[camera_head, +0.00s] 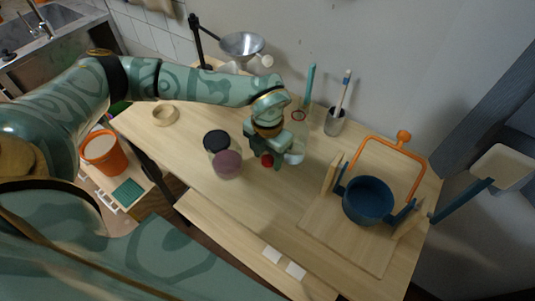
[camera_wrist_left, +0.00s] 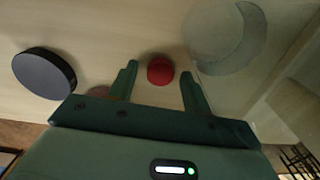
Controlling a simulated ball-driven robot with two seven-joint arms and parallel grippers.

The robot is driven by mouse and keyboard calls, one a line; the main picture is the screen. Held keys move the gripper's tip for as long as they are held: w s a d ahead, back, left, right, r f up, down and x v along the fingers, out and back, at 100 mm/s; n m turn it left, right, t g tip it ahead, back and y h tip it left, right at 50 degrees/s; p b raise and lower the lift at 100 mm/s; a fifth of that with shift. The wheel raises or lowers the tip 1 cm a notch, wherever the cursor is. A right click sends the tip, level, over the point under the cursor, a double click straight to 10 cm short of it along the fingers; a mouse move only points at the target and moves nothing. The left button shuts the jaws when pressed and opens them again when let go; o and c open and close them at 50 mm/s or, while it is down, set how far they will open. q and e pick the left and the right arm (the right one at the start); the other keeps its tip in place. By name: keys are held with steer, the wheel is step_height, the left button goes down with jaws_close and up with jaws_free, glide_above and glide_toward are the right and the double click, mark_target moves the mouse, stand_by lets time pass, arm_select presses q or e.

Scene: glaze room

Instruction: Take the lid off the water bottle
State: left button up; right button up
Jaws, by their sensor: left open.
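My left gripper (camera_head: 273,164) is open above the wooden table, fingers pointing down. A small round red piece (camera_head: 267,160), which looks like a cap, shows at its fingers. In the left wrist view the red piece (camera_wrist_left: 160,70) lies between the two open fingertips (camera_wrist_left: 157,82), with gaps on both sides. Whether it is the water bottle's lid I cannot tell; any body under it is hidden. A clear vessel (camera_head: 296,156) stands partly behind the gripper. A container with a black top (camera_head: 215,140) stands left of the gripper, beside a purple one (camera_head: 228,165). My right gripper is out of view.
A blue pot (camera_head: 368,202) sits on a wooden board (camera_head: 330,228) at the right, near an orange handle-like frame (camera_head: 404,137). A metal cup (camera_head: 334,125) holds brushes near the wall. The table front is mostly clear.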

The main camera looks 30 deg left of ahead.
mark_target(267, 159)
arm_select(q)
step_height(267, 159, up, 12)
steer(key=p, duration=0.2)
